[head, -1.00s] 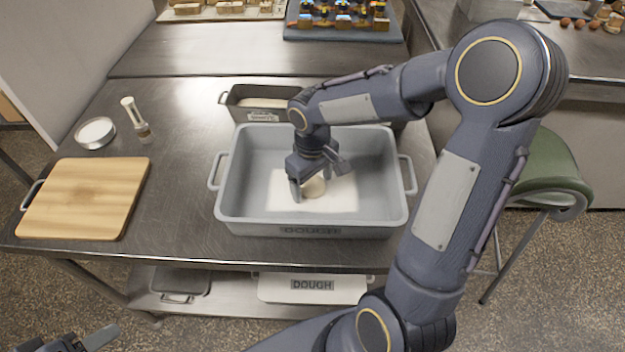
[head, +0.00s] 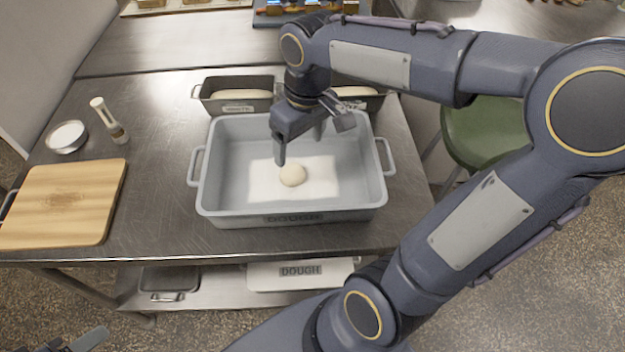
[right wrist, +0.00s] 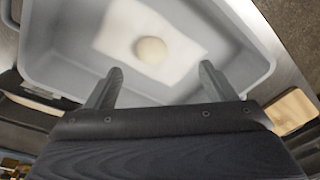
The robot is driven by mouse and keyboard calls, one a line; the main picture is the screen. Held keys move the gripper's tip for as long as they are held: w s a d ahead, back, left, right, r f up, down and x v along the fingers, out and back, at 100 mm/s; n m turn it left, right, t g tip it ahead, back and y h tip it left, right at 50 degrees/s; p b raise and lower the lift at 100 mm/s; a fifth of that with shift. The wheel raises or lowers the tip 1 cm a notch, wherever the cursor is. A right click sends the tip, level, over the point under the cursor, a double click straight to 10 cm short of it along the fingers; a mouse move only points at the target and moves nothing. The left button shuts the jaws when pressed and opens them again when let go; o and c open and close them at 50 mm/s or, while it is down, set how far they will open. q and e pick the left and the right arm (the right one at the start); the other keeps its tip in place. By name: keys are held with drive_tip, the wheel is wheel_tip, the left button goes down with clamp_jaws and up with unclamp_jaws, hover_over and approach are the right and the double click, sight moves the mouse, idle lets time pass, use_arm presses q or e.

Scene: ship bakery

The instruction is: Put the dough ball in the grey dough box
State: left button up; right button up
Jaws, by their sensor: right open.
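The pale round dough ball (head: 292,175) lies on a white sheet (head: 318,183) on the floor of the grey dough box (head: 205,195). The box stands on the steel table and bears the word DOUGH on its front. My right gripper (head: 299,148) is open and empty above the box, apart from the ball. In the right wrist view the ball (right wrist: 151,51) lies beyond the two spread fingertips (right wrist: 160,80), with nothing between them. Part of my left gripper (head: 78,342) shows at the bottom left; its jaws are unclear.
A wooden board (head: 62,203) lies at the left. A round white-topped tin (head: 67,137) and a white-handled tool (head: 108,120) stand behind it. Loaf tins with dough (head: 237,97) stand just behind the box. A green stool (head: 487,130) stands at the right.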

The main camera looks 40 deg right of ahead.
drive_tip(key=s+a+f+m+t+y, duration=0.1)
drive_tip(key=s+a+t, duration=0.1)
drive_tip(key=s, duration=0.4)
drive_tip(key=s+a+f+m+t+y, duration=0.1)
drive_tip(key=s+a+m+t+y, duration=0.1)
drive_tip(key=s, duration=0.4)
drive_tip(key=shift+s+f+m, duration=0.25)
drive_tip(key=shift+s+m, duration=0.05)
idle(0.5)
